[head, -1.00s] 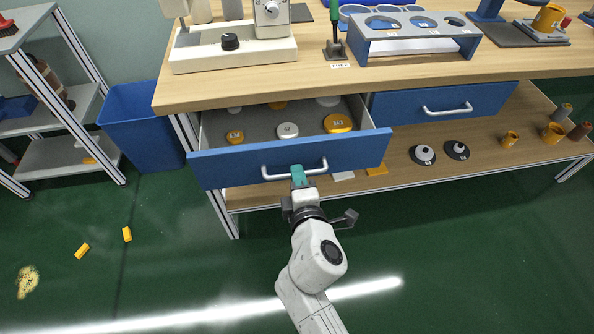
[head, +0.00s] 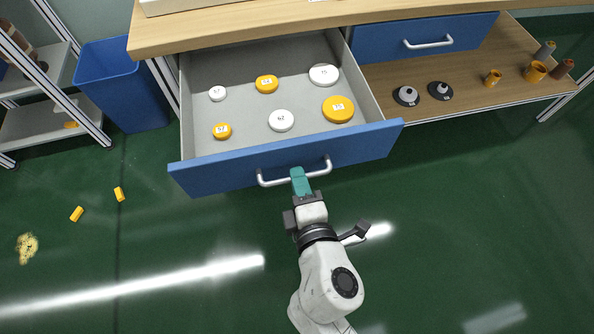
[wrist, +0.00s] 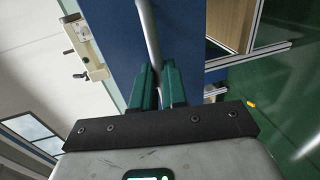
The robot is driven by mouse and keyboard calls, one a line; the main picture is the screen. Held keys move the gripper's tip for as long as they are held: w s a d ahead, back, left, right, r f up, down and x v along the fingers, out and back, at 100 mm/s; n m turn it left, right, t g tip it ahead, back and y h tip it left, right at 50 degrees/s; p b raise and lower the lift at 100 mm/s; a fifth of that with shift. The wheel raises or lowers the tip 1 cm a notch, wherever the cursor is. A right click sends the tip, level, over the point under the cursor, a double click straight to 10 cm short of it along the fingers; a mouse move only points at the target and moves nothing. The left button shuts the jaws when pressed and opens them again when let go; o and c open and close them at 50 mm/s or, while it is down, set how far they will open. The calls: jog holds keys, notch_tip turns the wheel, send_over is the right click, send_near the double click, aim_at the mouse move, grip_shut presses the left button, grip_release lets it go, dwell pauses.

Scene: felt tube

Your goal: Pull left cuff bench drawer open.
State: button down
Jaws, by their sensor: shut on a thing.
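The left drawer (head: 240,172) of the bench has a blue front and a grey inside, and it stands far out from the bench. Several white and yellow numbered discs lie flat on its floor, among them a large yellow one (head: 338,109). My gripper (head: 299,178) is shut on the drawer's silver bar handle (head: 273,182), near its middle. In the wrist view the green fingers (wrist: 160,86) are on the handle bar (wrist: 148,35), with the blue front behind it. The fingers hide part of the bar.
The right drawer (head: 470,36) is closed. Several yellow and dark parts stand on the lower shelf (head: 455,75). A blue bin (head: 118,85) stands left of the bench. Small yellow pieces (head: 77,214) lie on the floor at left. The green floor in front is clear.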

dwell(0.3)
jog(key=c, duration=1.2)
grip_release()
jog(key=b+v, duration=0.1)
jog(key=v, duration=0.9)
jog(key=shift+s+d, duration=0.2)
jog(key=shift+s, duration=0.2)
